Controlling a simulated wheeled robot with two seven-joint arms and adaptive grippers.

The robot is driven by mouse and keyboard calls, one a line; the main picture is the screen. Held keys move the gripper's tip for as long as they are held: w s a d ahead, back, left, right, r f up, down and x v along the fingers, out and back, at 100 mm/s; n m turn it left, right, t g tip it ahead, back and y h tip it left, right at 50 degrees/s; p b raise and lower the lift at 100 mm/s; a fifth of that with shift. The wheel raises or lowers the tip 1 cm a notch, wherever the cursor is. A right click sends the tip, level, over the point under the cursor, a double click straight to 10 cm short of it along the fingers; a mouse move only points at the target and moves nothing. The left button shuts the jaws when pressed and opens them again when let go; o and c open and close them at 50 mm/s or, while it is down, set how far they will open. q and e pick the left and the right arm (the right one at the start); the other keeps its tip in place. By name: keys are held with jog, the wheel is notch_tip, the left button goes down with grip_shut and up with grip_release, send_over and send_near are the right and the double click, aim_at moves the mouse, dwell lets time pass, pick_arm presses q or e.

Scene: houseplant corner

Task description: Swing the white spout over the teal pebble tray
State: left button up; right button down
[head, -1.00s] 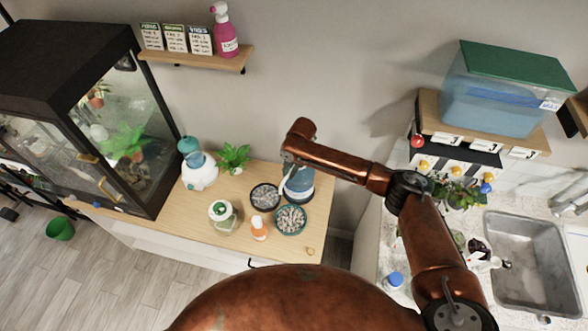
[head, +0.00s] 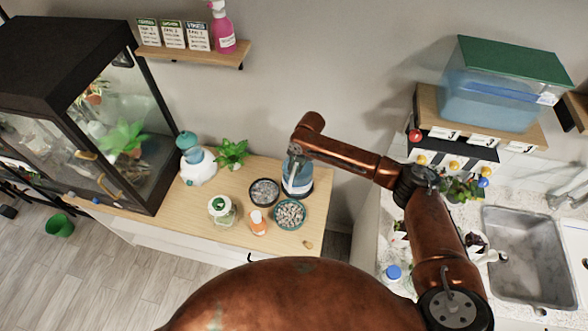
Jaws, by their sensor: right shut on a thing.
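The teal pebble tray (head: 277,221), round and filled with pale pebbles, sits on the wooden counter near its right end. Just behind it stands a blue dispenser (head: 301,183) on a dark base. My right gripper (head: 293,168) reaches down at the dispenser's upper left side, its fingers small and partly hidden by my wrist. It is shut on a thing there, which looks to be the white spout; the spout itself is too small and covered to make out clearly. My left gripper is out of view.
A dark pebble tray (head: 252,196) sits beside the teal one. An orange bottle (head: 258,224), a glass jar (head: 221,211), a white and teal vessel (head: 197,168) and a plant (head: 231,152) stand left. A glass terrarium (head: 120,130) bounds the far left; a sink (head: 522,255) lies right.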

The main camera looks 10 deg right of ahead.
jog(key=c, duration=2)
grip_release()
jog(key=shift+d+r, duration=0.1)
jog(key=shift+r, duration=0.1)
jog(key=r, duration=0.3)
jog(key=d+r, duration=0.1)
jog(key=r, duration=0.3)
jog(key=d+r, duration=0.1)
jog(key=r, duration=0.3)
jog(key=shift+s+d+r, duration=0.1)
jog(key=shift+s+r, duration=0.1)
jog(key=shift+s, duration=0.2)
jog(key=shift+f, duration=0.1)
